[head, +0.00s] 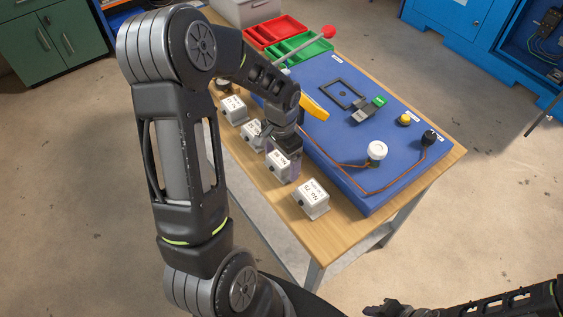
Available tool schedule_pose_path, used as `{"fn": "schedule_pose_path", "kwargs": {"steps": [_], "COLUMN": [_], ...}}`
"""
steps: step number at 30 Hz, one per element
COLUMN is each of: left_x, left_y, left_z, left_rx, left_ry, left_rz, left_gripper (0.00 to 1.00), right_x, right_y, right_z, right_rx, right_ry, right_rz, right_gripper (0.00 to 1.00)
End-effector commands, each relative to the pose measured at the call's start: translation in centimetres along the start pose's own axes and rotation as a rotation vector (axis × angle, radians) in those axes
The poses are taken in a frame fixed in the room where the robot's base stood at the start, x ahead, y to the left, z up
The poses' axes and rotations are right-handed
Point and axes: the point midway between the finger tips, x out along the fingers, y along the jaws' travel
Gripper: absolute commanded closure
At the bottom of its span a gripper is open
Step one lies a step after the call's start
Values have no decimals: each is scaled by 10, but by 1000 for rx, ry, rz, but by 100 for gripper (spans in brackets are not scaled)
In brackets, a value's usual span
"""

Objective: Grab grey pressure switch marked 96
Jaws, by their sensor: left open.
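Several grey pressure switches stand in a row along the near edge of the wooden table. The nearest switch (312,200) has a label that seems to read No. 75. Another switch (279,164) is directly below my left gripper (283,152), which is open and hides part of it; I cannot tell if they touch. Two more switches stand farther along, one (252,130) partly behind my arm and one (235,109) beyond it. Their numbers are too small to read, so I cannot pick out 96. My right gripper (378,308) is low at the bottom edge, away from the table.
A blue board (330,110) beside the row carries a white round gauge (376,151), a black frame, a yellow knob (404,119) and brown tubing. Red (275,32) and green (300,47) trays stand at the back. A yellow piece (314,107) is near my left wrist.

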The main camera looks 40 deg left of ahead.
Motion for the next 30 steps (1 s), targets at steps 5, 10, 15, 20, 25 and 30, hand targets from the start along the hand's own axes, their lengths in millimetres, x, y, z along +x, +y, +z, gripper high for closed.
{"fn": "schedule_pose_path", "kwargs": {"steps": [5, 10, 15, 20, 25, 30], "left_x": [0, 0, 0, 0, 0, 0], "left_y": [0, 0, 0, 0, 0, 0], "left_z": [0, 0, 0, 0, 0, 0], "left_rx": [0, 0, 0, 0, 0, 0], "left_ry": [0, 0, 0, 0, 0, 0], "left_rz": [0, 0, 0, 0, 0, 0], "left_gripper": [11, 22, 35, 49, 62, 76], "right_x": [0, 0, 0, 0, 0, 0], "right_y": [0, 0, 0, 0, 0, 0], "right_z": [0, 0, 0, 0, 0, 0], "right_rx": [0, 0, 0, 0, 0, 0], "right_ry": [0, 0, 0, 0, 0, 0], "right_rz": [0, 0, 0, 0, 0, 0], "right_gripper": [64, 64, 64, 64, 64, 64]}}
